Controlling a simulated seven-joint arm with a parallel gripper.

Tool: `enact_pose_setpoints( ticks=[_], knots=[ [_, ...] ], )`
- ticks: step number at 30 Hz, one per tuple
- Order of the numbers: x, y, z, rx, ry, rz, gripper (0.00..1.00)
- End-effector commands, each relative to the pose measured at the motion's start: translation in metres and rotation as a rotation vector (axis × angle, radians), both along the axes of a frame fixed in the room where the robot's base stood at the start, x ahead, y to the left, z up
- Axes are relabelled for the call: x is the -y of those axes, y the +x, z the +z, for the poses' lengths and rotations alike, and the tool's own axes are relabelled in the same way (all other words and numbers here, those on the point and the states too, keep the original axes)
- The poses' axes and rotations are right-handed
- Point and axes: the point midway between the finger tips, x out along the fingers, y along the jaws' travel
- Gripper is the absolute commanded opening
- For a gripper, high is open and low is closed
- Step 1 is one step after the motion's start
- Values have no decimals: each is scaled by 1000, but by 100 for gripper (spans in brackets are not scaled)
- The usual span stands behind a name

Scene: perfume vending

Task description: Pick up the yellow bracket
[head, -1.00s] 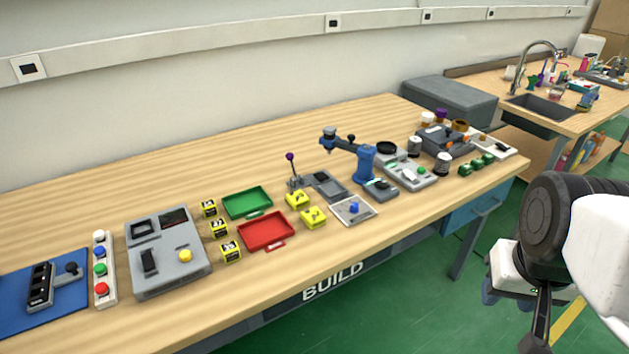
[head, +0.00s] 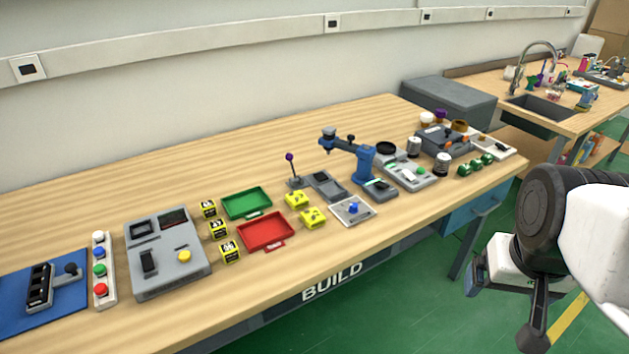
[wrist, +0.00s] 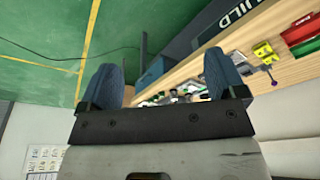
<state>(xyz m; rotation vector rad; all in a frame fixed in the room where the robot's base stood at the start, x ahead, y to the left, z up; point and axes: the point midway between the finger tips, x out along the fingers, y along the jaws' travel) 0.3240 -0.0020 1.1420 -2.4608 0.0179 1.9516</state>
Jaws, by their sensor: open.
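Two yellow brackets lie on the wooden workbench in the head view, one behind (head: 297,199) and one in front (head: 313,218), just right of the red tray. Small yellow bracket shapes (wrist: 264,51) also show at the upper right of the wrist view. My gripper (head: 502,305) is off the bench's right front side, over the green floor, well apart from the brackets. In the wrist view its two blue-grey fingers (wrist: 162,78) are spread with nothing between them.
Left of the brackets are a green tray (head: 247,203), a red tray (head: 265,232) and several yellow-black labelled cubes (head: 219,229). A purple-knobbed lever (head: 294,180) stands behind. A plate with a blue knob (head: 353,210) and a blue press (head: 362,165) are to the right.

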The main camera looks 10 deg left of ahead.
Motion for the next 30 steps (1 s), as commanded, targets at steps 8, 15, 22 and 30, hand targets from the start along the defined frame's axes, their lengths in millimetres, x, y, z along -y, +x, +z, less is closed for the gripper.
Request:
enact_pose_setpoints(
  ticks=[8,15,22,30],
  knots=[
    [-15,43,10,-20,-4,62,89],
    [-38,97,18,-43,-10,137,89],
    [-66,150,20,-65,-16,211,89],
    [-106,210,13,-88,-24,299,89]
  ],
)
